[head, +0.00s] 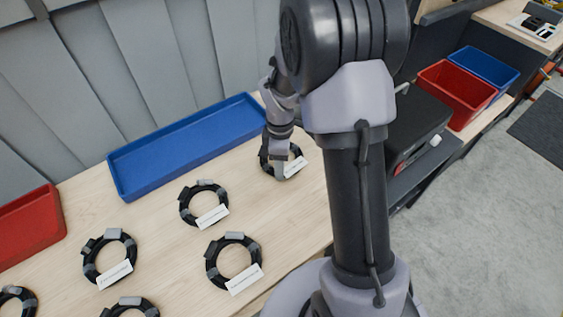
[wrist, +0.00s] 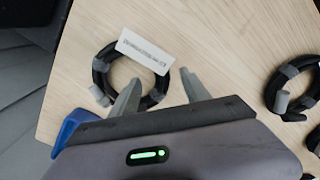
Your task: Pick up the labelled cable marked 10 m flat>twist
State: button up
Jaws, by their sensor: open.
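A black coiled cable (head: 267,164) with a white label (head: 295,167) lies on the wooden table, partly hidden behind my gripper (head: 279,166). In the wrist view the same coil (wrist: 98,68) shows with its label (wrist: 143,51) across its upper side. The label's print is too small to read. My gripper (wrist: 159,79) is open and empty, with its fingers either side of the coil's lower-right stretch in that view. Other labelled coils lie in the head view: one at the middle (head: 184,205), one nearer (head: 212,265), one left (head: 90,264). Their labels are unreadable too.
A long blue tray (head: 190,150) lies along the back of the table, with a red tray (head: 30,228) at its left. A dark case (head: 415,125) and red bin (head: 460,92) stand to the right. Another coil (wrist: 282,82) is at the wrist view's right edge.

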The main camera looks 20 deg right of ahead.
notch_tip(320, 180, down, 3)
jog(key=shift+f+b, duration=0.1)
jog(key=shift+b, duration=0.35)
jog(key=shift+r, duration=0.2)
jog(key=shift+c, duration=0.4)
grip_shut()
